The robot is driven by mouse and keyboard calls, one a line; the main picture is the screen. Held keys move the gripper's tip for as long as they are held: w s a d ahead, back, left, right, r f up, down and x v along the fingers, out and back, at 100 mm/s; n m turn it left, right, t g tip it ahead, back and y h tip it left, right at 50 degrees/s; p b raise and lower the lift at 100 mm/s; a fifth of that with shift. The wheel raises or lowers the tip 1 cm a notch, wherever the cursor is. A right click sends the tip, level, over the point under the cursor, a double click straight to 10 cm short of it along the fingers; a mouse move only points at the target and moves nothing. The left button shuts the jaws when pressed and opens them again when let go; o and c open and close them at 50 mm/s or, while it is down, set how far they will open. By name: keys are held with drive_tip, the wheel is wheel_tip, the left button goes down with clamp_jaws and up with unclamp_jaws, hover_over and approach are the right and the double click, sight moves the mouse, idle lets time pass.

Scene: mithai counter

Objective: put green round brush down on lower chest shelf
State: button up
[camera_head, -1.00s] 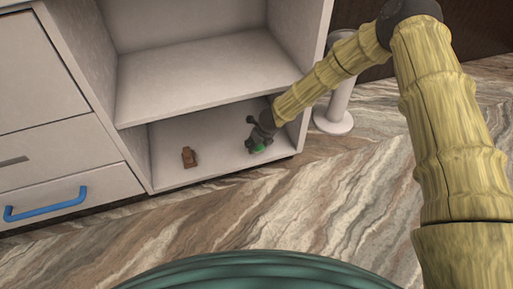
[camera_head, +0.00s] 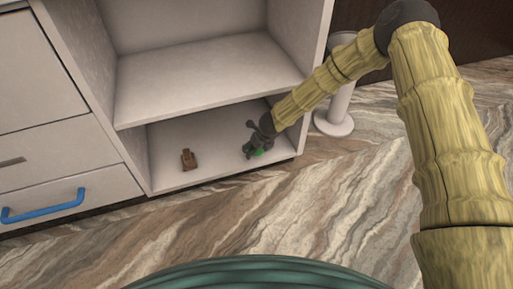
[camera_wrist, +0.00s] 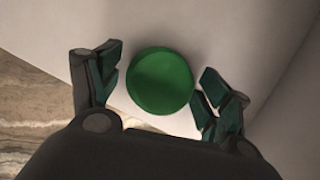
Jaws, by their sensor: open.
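The green round brush (camera_wrist: 160,80) shows in the wrist view as a green disc between the two fingers of my gripper (camera_wrist: 160,92). The fingers are spread, with a narrow gap on each side of it. In the head view only a small bit of the brush (camera_head: 259,153) shows under my gripper (camera_head: 250,148). The brush appears to rest on the pale lower chest shelf (camera_head: 215,165), near its right side. My gripper is inside the lower compartment, low over the shelf, and hides most of the brush.
A small brown object (camera_head: 188,159) stands on the lower shelf to the left. The upper shelf (camera_head: 205,80) is empty. A drawer with a blue handle (camera_head: 43,206) is at the left. A white post with a round base (camera_head: 335,123) stands right of the chest.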

drive_tip(key=p+v, duration=0.5)
drive_tip(key=v, duration=0.7)
drive_tip(key=s+d+f+n+h, duration=0.1)
drive_tip(key=s+d+f+n, duration=0.25)
drive_tip(key=s, duration=0.35)
drive_tip(key=s+d+f+n+g, duration=0.1)
drive_tip(key=s+d+f+n, duration=0.3)
drive_tip(key=s, duration=0.3)
drive_tip(key=s+d+f+n+h, duration=0.1)
drive_tip(key=s+d+f+n, duration=0.1)
drive_tip(key=s+f+n, duration=0.35)
drive_tip(key=s+d+r+n+g, duration=0.1)
drive_tip(key=s+d+n, duration=0.3)
drive_tip(key=s+n, duration=0.4)
drive_tip(key=s+d+r+n+g, duration=0.1)
drive_tip(key=s+d+n, duration=0.4)
drive_tip(key=s, duration=1.2)
drive_tip(key=n, duration=0.3)
drive_tip(key=shift+s+g, duration=0.2)
drive_tip(key=shift+g, duration=0.1)
drive_tip(key=shift+d+r, duration=0.1)
drive_tip(key=shift+r, duration=0.05)
